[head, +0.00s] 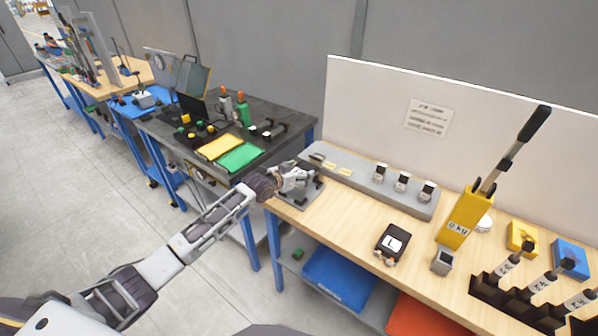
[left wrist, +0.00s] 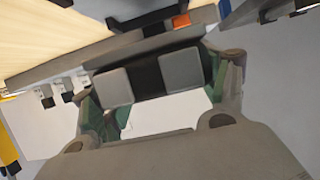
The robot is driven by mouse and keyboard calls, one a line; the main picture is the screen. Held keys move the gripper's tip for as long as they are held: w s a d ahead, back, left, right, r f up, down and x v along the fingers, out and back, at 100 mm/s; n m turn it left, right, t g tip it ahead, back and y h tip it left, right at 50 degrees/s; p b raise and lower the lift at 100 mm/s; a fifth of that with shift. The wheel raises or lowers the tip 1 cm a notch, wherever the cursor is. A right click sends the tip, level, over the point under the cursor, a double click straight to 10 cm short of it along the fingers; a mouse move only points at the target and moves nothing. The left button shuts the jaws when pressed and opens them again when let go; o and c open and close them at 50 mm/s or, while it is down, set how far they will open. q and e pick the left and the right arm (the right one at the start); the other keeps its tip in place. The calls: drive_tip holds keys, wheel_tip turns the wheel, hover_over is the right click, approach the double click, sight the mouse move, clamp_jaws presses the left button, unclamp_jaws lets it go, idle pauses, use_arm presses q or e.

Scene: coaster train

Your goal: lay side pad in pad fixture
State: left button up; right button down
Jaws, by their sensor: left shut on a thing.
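My left gripper (head: 298,180) is at the left end of the wooden bench, low over a grey plate (head: 302,196) that looks like the pad fixture; the gripper covers much of it. My right gripper is not in view.
Behind the fixture a long grey rail (head: 385,188) carries several small devices. A black scale-like box (head: 392,243) and a yellow stand (head: 462,218) with a lever are to the right. A dark bench (head: 270,120) with yellow and green sheets adjoins on the left.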

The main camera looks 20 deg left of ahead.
sight(299, 192)
use_arm(q)
drive_tip(key=shift+f+b, duration=0.85)
drive_tip(key=shift+f, duration=1.1)
drive_tip(key=shift+p, duration=0.55)
idle(0.8)
drive_tip(key=shift+f, duration=0.45)
idle(0.8)
drive_tip(key=shift+f+b, duration=0.7)
drive_tip(key=shift+f, duration=0.15)
idle(1.0)
drive_tip(key=o, duration=1.2)
drive_tip(key=shift+s, duration=0.1)
drive_tip(key=shift+o, duration=0.6)
drive_tip(key=shift+f, duration=0.15)
